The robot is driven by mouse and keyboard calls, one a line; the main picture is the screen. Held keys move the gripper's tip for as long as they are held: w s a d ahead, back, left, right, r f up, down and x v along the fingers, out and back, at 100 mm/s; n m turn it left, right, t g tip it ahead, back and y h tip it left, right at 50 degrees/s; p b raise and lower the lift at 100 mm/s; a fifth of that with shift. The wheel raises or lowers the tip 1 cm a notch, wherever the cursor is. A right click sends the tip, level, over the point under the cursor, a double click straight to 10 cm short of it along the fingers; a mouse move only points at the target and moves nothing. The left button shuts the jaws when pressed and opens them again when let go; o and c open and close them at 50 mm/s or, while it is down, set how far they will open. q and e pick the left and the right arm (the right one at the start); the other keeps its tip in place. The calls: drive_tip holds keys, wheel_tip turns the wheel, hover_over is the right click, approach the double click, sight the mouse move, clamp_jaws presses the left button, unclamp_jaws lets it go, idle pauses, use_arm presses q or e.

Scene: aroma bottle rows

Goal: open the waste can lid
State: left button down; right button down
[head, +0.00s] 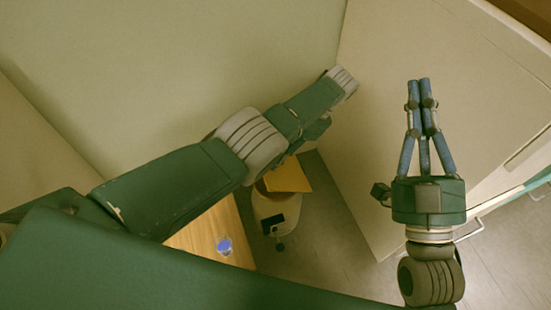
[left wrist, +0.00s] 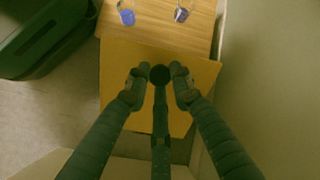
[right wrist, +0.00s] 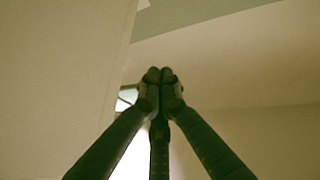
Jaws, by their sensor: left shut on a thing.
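The waste can (head: 275,212) is a pale rounded body with a black patch, low in the middle of the head view. Its flat orange-brown lid (head: 290,176) shows above the body, partly behind my left arm. In the left wrist view the lid (left wrist: 122,75) fills the middle, with a dark round knob (left wrist: 160,75) over it. My left gripper (left wrist: 160,78) has its fingertips on both sides of the knob and is shut on it. My left gripper is hidden in the head view. My right gripper (head: 419,82) is shut and empty, raised at the right, away from the can.
A wooden table (head: 205,232) stands left of the can, with a glass of blue liquid (head: 224,246). The left wrist view also shows a second glass (left wrist: 182,12). A large pale panel (head: 400,150) rises right of the can. Grey floor (head: 325,205) lies between.

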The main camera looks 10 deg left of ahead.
drive_tip(key=shift+s+r+t, duration=0.5)
drive_tip(key=shift+s+r, duration=0.05)
drive_tip(key=shift+r, duration=0.35)
use_arm(q)
drive_tip(key=c, duration=1.5)
unclamp_jaws()
